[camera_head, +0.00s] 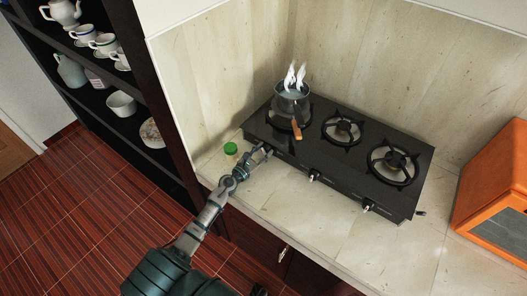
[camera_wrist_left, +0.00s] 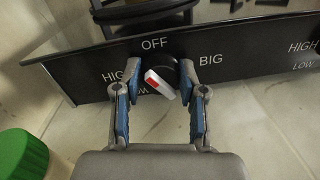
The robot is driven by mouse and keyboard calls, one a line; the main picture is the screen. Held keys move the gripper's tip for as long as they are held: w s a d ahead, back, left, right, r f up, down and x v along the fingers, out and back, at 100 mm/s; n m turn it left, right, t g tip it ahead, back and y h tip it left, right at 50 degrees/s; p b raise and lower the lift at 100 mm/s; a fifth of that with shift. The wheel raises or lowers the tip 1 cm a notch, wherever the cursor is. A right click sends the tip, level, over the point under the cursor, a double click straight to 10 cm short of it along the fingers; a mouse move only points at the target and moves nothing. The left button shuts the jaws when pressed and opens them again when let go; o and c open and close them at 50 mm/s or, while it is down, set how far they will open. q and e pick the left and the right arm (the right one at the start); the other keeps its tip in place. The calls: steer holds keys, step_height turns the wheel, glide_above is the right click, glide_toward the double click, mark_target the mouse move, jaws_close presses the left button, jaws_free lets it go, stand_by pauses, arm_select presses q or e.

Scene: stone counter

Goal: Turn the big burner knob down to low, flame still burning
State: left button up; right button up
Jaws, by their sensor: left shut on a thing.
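The big burner knob (camera_wrist_left: 162,84) has a black round base and a white grip with a red mark, in the left wrist view. The marks OFF, HIGH and LOW surround it, with BIG to its right. Its red side faces left, toward HIGH and LOW; the exact setting is unclear. My left gripper (camera_wrist_left: 162,100) is shut on the knob, with a finger on each side. In the head view my left gripper (camera_head: 264,153) is at the stove's (camera_head: 320,168) left front and hides the knob. A steaming pot (camera_head: 292,101) covers the left burner; no flame is visible. My right gripper is out of view.
A jar with a green lid (camera_head: 230,149) stands left of my left gripper, close by. Two other knobs (camera_head: 314,175) (camera_head: 368,206) line the stove front to the right. The pot's wooden handle (camera_head: 296,129) points toward the front. An orange oven (camera_head: 495,190) stands at right.

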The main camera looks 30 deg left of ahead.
arm_select(q)
steer(key=shift+s+d+f, duration=0.1)
steer(key=shift+f, duration=0.3)
steer(key=o, duration=1.1)
steer(key=shift+o, duration=0.2)
steer(key=shift+a+r, duration=0.1)
steer(key=shift+a, duration=0.1)
steer(key=s, duration=0.4)
steer(key=s+a, duration=0.1)
steer(key=s, duration=0.6)
steer(key=shift+s+a, duration=0.3)
steer(key=shift+a, duration=0.05)
